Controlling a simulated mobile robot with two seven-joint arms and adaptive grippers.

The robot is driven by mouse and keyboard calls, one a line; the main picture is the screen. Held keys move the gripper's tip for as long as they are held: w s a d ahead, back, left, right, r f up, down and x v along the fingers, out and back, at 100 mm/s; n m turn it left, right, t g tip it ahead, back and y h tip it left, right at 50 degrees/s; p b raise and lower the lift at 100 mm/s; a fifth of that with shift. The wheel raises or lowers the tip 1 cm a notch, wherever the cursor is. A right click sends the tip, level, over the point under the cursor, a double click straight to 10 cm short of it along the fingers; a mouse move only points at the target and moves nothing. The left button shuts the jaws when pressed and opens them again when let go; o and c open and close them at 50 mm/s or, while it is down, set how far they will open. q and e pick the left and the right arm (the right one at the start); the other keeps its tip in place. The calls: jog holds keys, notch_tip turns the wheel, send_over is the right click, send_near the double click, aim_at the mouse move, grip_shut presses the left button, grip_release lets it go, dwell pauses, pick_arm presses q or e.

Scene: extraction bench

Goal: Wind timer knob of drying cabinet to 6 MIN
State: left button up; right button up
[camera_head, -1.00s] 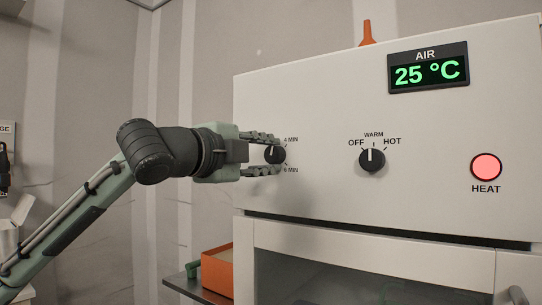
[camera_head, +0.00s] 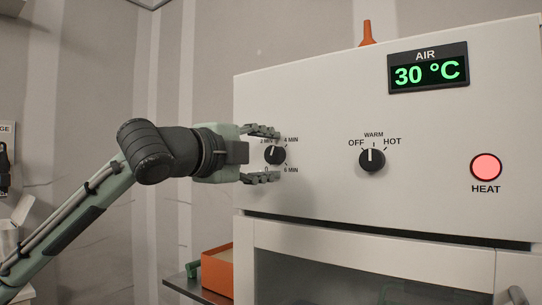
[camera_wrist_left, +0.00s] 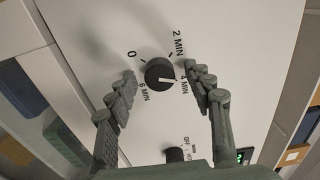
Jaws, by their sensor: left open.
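The black timer knob (camera_head: 275,155) is on the left of the drying cabinet's white front panel (camera_head: 325,105). Its white pointer points roughly up, between the 2 MIN and 4 MIN marks; the 6 MIN mark is at its lower right. My left gripper (camera_head: 264,154) is open, with one finger above and one below the knob, apart from it. In the left wrist view the knob (camera_wrist_left: 160,74) sits ahead of and between the spread fingers (camera_wrist_left: 160,84), and its pointer lies near the 4 MIN side. My right gripper is out of view.
The HEAT lamp (camera_head: 486,167) glows red, and the AIR display (camera_head: 428,73) reads 30 °C. An orange box (camera_head: 217,271) stands on a shelf at lower left. An orange funnel-like object (camera_head: 367,34) is on top.

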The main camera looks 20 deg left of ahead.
pick_arm(q)
jog(key=n, duration=1.2)
jog(key=shift+n, duration=0.4)
jog(key=n, duration=1.7)
jog(key=shift+n, duration=0.3)
jog(key=shift+c, duration=0.4)
